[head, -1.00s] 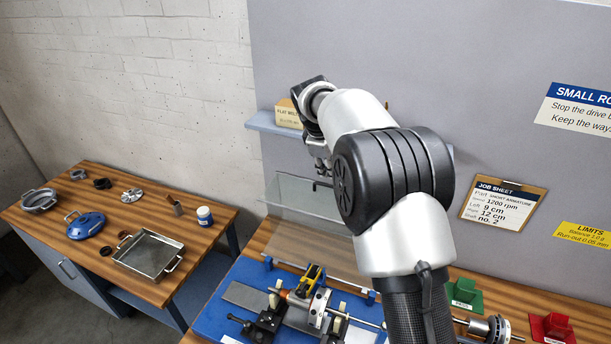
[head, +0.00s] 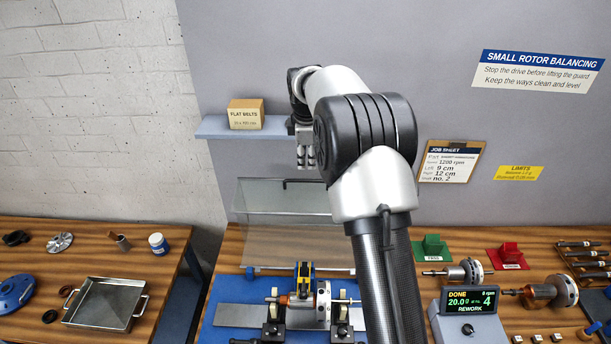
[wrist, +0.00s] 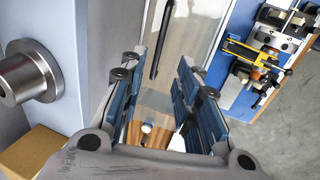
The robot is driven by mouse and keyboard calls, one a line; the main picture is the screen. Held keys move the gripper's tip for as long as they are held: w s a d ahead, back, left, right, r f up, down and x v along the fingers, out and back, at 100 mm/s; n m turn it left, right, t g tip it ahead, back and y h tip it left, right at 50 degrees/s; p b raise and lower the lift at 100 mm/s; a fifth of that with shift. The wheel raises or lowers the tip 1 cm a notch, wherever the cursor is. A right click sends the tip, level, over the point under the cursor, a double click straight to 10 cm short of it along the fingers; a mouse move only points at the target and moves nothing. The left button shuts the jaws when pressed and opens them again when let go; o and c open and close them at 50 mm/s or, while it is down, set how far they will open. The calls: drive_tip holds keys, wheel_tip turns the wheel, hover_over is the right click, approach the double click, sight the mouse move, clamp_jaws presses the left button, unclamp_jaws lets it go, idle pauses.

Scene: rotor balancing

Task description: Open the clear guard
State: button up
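The clear guard (head: 285,205) stands raised and tilted behind the blue balancing machine (head: 228,284), whose rotor (head: 322,303) is uncovered in front. The guard has a dark bar handle (head: 300,182) along its top edge. In the wrist view the guard (wrist: 192,42) and its handle (wrist: 161,40) lie just beyond the fingertips. My gripper (head: 305,164) points down just above the handle in the head view; whether they touch is not clear. In the wrist view the blue-padded fingers of my gripper (wrist: 158,82) are apart, with nothing between them.
A shelf (head: 215,128) with a flat-belts box (head: 245,114) is left of my gripper. The display (head: 470,305) reads DONE, 0 rpm, REWORK. Green (head: 432,248) and red (head: 509,257) stands are at the right. A metal tray (head: 108,300) is on the left bench.

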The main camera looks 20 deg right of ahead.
drive_tip(key=p, duration=0.1)
hover_over(307, 192)
wheel_tip(307, 192, down, 10)
drive_tip(key=shift+f, duration=0.1)
drive_tip(key=shift+c, duration=0.6)
clamp_jaws()
